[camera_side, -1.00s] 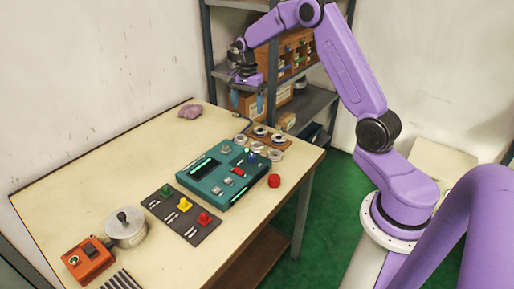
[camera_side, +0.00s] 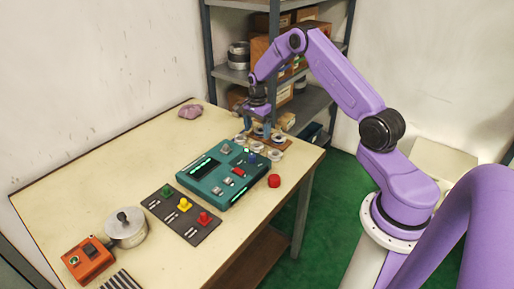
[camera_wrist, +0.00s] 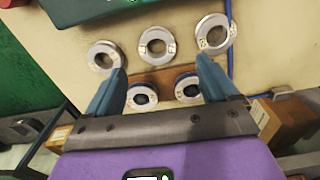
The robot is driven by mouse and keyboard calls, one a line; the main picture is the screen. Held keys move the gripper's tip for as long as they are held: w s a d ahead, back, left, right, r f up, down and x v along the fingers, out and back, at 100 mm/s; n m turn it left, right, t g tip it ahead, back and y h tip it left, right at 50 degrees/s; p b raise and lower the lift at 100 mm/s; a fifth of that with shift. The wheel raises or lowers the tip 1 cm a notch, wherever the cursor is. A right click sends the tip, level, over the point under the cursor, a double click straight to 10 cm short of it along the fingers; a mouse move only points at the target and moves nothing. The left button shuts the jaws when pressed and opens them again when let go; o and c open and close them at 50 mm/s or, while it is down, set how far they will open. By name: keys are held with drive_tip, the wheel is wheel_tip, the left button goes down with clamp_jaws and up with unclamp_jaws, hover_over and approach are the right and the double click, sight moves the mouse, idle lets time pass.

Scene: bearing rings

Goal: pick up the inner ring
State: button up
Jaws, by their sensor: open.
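Several round metal rings lie near the back right corner of the table. In the wrist view three larger pale rings form a row, at left (camera_wrist: 93,58), middle (camera_wrist: 146,44) and right (camera_wrist: 201,36). I cannot tell which one is the inner ring. My gripper (camera_wrist: 162,66) is open and empty, its blue fingers either side of the board rings in this view. In the side view my gripper (camera_side: 260,128) is above the rings and partly hides them.
A teal control box (camera_side: 222,177) stands in front of the rings, with a red button (camera_side: 274,181) beside it. A blue cable (camera_wrist: 229,75) runs right of the rings. A shelf (camera_side: 300,108) stands behind. The table's left part is mostly clear.

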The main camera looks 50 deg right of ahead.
sight(257, 142)
drive_tip(key=shift+s+a+f, duration=0.1)
drive_tip(key=shift+f, duration=1.45)
drive_tip(key=shift+s+a+f, duration=0.1)
drive_tip(key=shift+f, duration=1.4)
drive_tip(key=c, duration=1.3)
drive_tip(key=shift+r, duration=0.1)
